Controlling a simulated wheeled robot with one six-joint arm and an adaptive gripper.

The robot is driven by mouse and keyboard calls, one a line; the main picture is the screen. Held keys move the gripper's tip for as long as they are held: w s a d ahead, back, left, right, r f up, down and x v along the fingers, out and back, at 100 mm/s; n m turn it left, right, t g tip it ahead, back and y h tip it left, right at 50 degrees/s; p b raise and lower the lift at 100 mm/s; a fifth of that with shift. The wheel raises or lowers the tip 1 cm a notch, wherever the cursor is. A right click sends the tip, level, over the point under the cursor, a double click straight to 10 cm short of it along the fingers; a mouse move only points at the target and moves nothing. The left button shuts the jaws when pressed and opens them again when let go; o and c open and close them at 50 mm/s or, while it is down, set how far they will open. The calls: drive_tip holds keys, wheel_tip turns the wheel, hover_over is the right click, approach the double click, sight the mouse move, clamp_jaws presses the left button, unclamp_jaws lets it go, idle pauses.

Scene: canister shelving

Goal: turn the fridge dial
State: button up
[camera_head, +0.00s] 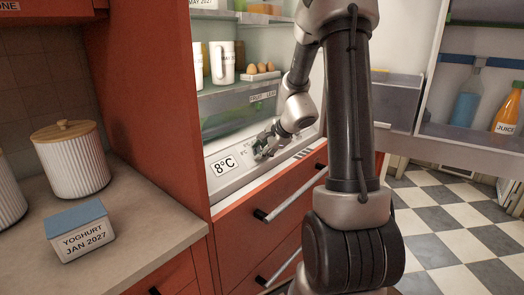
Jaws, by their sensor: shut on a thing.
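The fridge dial is on the pale control strip (236,177) along the bottom front of the open fridge. A display (223,166) on that strip, left of the dial, reads 8°C. My gripper (262,152) is at the strip just right of the display, shut on the dial. The gripper's fingers hide most of the dial, so its pointer cannot be seen. My arm comes down from the top of the picture to this spot.
The fridge door (464,140) stands open on the right, with a juice bottle (508,108) in it. A yoghurt box (80,232) and a ribbed canister (73,160) stand on the left counter (150,215). A drawer handle (290,194) juts out below the strip.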

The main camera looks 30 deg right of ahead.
drive_tip(key=m, duration=0.6)
drive_tip(key=shift+g, duration=0.3)
drive_tip(key=shift+m, duration=0.3)
drive_tip(key=o, duration=1)
drive_tip(key=v, duration=1.2)
drive_tip(key=shift+d, duration=0.1)
